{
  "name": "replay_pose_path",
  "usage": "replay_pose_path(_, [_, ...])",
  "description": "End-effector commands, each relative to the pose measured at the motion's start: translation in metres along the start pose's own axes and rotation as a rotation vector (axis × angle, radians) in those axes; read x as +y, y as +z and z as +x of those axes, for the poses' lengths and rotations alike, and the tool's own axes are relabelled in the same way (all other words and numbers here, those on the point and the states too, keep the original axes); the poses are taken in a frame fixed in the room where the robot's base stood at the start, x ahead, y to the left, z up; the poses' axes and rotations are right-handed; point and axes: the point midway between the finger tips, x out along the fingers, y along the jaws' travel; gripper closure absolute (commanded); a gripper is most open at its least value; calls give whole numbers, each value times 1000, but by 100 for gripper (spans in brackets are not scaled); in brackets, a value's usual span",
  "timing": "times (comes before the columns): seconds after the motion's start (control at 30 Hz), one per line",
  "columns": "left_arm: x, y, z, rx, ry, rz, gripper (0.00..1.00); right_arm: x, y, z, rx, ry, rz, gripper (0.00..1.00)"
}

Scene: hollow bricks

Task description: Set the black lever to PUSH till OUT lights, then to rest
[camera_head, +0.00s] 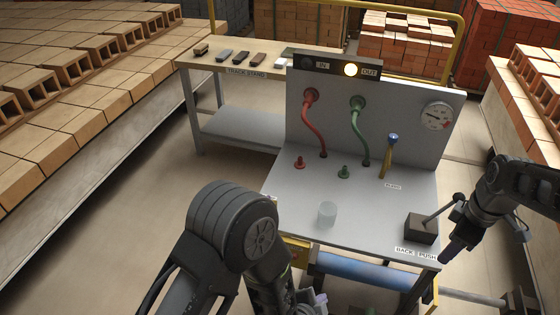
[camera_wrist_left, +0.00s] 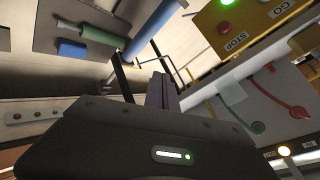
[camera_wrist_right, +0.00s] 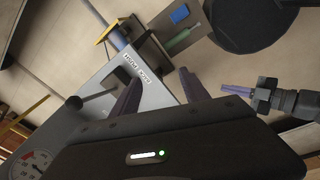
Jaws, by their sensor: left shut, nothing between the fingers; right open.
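The black lever (camera_head: 437,214) rises from a dark block at the bench's front right corner and leans right, on the side of the PUSH label (camera_head: 427,257). Its ball knob also shows in the right wrist view (camera_wrist_right: 74,103). Contact is unclear. My left gripper (camera_wrist_left: 161,90) is shut and empty, low in front of the bench.
Red and green hoses, a gauge (camera_head: 437,116), a blue-knobbed yellow handle (camera_head: 389,155) and a clear cup (camera_head: 327,214) are on the bench. A yellow STOP/GO box (camera_wrist_left: 245,28) shows a lit green light. Brick stacks flank both sides.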

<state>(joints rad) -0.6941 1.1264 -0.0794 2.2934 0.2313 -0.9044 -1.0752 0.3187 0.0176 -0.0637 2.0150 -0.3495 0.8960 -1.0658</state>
Motion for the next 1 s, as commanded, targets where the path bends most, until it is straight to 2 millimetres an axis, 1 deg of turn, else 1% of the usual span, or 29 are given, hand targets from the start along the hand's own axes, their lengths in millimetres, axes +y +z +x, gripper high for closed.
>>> replay_pose_path(0.03, [0, 8, 0, -14, 10, -36, 100, -5, -8, 13, 8, -13, 9, 47])
replay_pose_path(0.17, [4, 30, -1, -56, 45, -157, 100, -19, -31, 48, 41, -40, 62, 47])
replay_pose_path(0.23, [8, 44, -2, -85, 67, -237, 100, -30, -46, 70, 61, -59, 100, 47])
replay_pose_path(0.27, [9, 50, -3, -98, 77, -276, 100, -36, -53, 81, 69, -70, 120, 47])
replay_pose_path(0.37, [17, 77, -8, -159, 115, -441, 100, -66, -78, 124, 101, -115, 203, 47])
replay_pose_path(0.4, [22, 90, -11, -189, 133, -522, 100, -82, -89, 144, 113, -138, 248, 47])
replay_pose_path(0.47, [30, 110, -17, -239, 160, -659, 100, -111, -104, 175, 127, -178, 327, 47])
replay_pose_path(0.5, [36, 122, -23, -275, 178, -754, 100, -133, -113, 194, 134, -205, 386, 47])
replay_pose_path(0.53, [41, 131, -27, -302, 191, -825, 100, -149, -118, 208, 137, -224, 433, 47])
replay_pose_path(0.57, [46, 140, -31, -330, 203, -899, 100, -167, -122, 222, 136, -245, 481, 47])
replay_pose_path(0.6, [54, 151, -38, -369, 218, -998, 100, -191, -127, 238, 134, -270, 547, 47])
replay_pose_path(0.67, [64, 166, -48, -426, 237, -1142, 100, -226, -130, 259, 124, -304, 647, 47])
replay_pose_path(0.7, [72, 174, -55, -463, 249, -1233, 100, -249, -130, 271, 114, -322, 712, 47])
replay_pose_path(0.8, [87, 189, -71, -545, 270, -1429, 100, -297, -124, 292, 83, -353, 856, 47])
replay_pose_path(0.83, [92, 192, -75, -567, 276, -1477, 100, -308, -121, 296, 75, -359, 891, 47])
replay_pose_path(0.9, [99, 197, -83, -607, 284, -1564, 100, -328, -116, 302, 58, -366, 959, 47])
replay_pose_path(1.0, [104, 200, -89, -638, 289, -1633, 100, -341, -112, 306, 47, -368, 1012, 47])
